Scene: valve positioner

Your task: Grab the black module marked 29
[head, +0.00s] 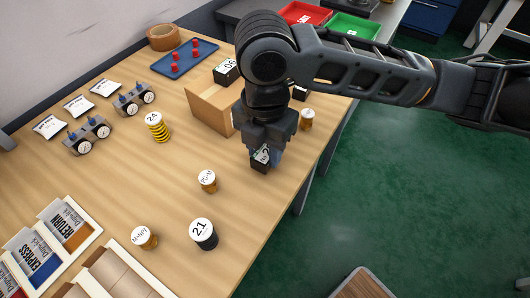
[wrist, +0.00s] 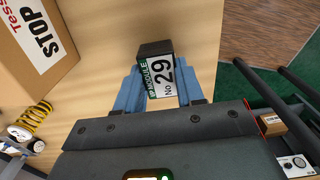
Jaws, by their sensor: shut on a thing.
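The black module marked 29 (wrist: 155,49) is a small dark block with a white label reading "No 29" and a green "MODULE" strip. In the wrist view it sits between the two blue fingers of my gripper (wrist: 160,83), which is shut on it. In the head view the module (head: 260,166) shows below my gripper (head: 266,152), near the right edge of the wooden table. Part of it is hidden by the fingers. I cannot tell whether it touches the tabletop.
A cardboard box (head: 208,106) stands just behind and left of my gripper, with a black block marked 05 (head: 226,71) on it. Cylinders marked PG-M (head: 208,181), 21 (head: 203,233) and M-NPV (head: 144,238) stand nearer. The table's middle is clear.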

